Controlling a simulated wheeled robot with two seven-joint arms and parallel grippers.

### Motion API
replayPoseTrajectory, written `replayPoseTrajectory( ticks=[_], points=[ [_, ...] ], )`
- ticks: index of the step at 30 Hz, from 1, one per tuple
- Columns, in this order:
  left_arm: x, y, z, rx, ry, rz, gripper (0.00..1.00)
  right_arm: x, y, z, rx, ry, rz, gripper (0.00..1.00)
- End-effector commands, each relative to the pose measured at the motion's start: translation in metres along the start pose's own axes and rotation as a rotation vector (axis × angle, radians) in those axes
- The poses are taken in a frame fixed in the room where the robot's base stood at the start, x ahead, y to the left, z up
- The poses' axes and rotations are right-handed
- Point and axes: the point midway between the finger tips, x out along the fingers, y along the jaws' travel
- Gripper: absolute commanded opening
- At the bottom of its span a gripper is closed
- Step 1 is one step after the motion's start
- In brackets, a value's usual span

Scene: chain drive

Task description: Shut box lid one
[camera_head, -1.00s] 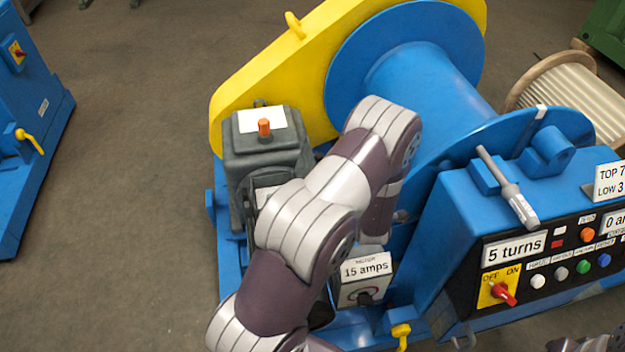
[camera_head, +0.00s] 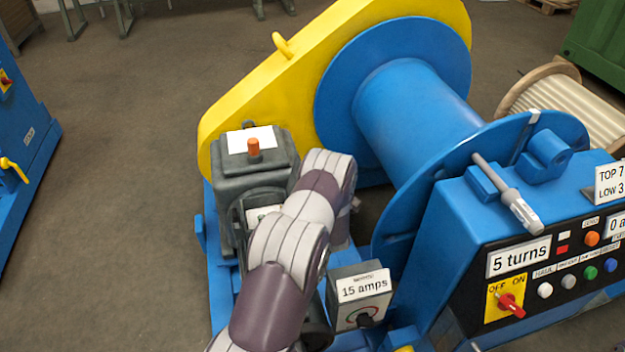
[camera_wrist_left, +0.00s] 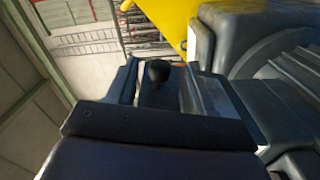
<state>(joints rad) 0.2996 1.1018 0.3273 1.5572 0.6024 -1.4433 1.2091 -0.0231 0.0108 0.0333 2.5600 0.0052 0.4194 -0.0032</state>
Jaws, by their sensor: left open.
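The grey gearbox-like box (camera_head: 255,168) has a white label and an orange cap on its top, left of the drum. A smaller grey box (camera_head: 360,295) with a "15 amps" label stands in front of the drum. I cannot tell which part is box lid one. My left arm crosses between these boxes, and its gripper is hidden in the head view. In the left wrist view my left gripper (camera_wrist_left: 163,85) is open, with a dark rounded knob (camera_wrist_left: 158,70) showing between or beyond its fingers; contact cannot be judged. My right gripper is not in view.
A blue drum (camera_head: 420,110) and yellow guard (camera_head: 270,75) stand behind. A blue control panel (camera_head: 560,270) with "5 turns" is at the right, with a grey handle (camera_head: 507,195) on top. A cable reel (camera_head: 570,100) is at back right. Floor at left is open.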

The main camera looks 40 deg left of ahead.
Motion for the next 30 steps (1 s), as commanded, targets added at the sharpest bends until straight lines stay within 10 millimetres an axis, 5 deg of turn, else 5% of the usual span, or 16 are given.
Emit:
replayPoseTrajectory(
  ticks=[6, 11, 20, 30],
  points=[
    [0.000, 0.000, 0.000, 0.000, 0.000, 0.000, 0.52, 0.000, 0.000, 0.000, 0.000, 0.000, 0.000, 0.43],
    [0.000, 0.000, 0.000, 0.000, 0.000, -0.001, 0.00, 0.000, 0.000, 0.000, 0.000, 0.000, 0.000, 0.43],
    [0.000, 0.001, -0.003, -0.019, 0.000, -0.001, 0.00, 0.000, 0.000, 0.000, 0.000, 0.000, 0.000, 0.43],
    [0.000, 0.003, -0.029, -0.211, 0.002, -0.002, 0.00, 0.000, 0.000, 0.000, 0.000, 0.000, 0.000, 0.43]
  ],
)
